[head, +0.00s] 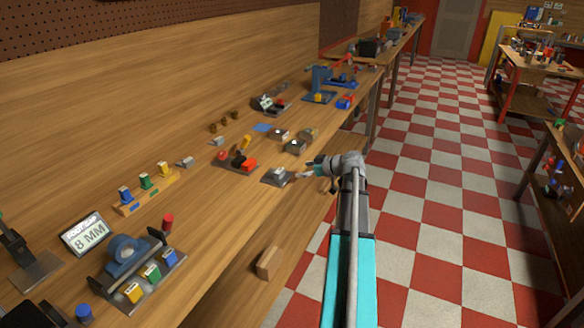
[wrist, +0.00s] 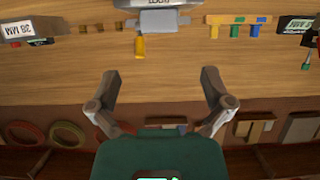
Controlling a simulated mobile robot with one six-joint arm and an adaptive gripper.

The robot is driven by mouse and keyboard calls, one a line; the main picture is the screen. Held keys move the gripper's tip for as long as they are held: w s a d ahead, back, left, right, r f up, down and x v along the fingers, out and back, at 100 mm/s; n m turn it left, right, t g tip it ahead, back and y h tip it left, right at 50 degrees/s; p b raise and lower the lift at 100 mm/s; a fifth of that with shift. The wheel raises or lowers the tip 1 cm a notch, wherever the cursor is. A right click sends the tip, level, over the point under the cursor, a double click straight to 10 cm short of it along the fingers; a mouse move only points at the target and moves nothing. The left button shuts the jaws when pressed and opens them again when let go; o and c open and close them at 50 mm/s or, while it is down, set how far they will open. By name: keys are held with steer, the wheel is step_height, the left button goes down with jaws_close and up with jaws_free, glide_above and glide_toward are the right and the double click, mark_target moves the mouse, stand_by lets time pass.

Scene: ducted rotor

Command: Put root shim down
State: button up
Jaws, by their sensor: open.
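My gripper (wrist: 160,78) is open in the wrist view, with nothing between its two fingers. In the head view my gripper (head: 308,171) is near the bench's front edge, just right of a small grey fixture (head: 277,176) with a pale top. In the wrist view a grey block with an upside-down label reading ROOT (wrist: 157,4) is at the top edge, partly cut off. A flat grey piece (wrist: 165,21) is against it, apart from my fingers. It may be the root shim, but I cannot tell for certain.
A yellow-handled piece (wrist: 140,46) is beside the flat grey piece. In the head view a red-and-grey holder (head: 238,161) stands left of my gripper. Bare bench surface lies nearby.

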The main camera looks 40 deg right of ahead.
steer(key=v, duration=0.3)
steer(key=shift+p, duration=0.4)
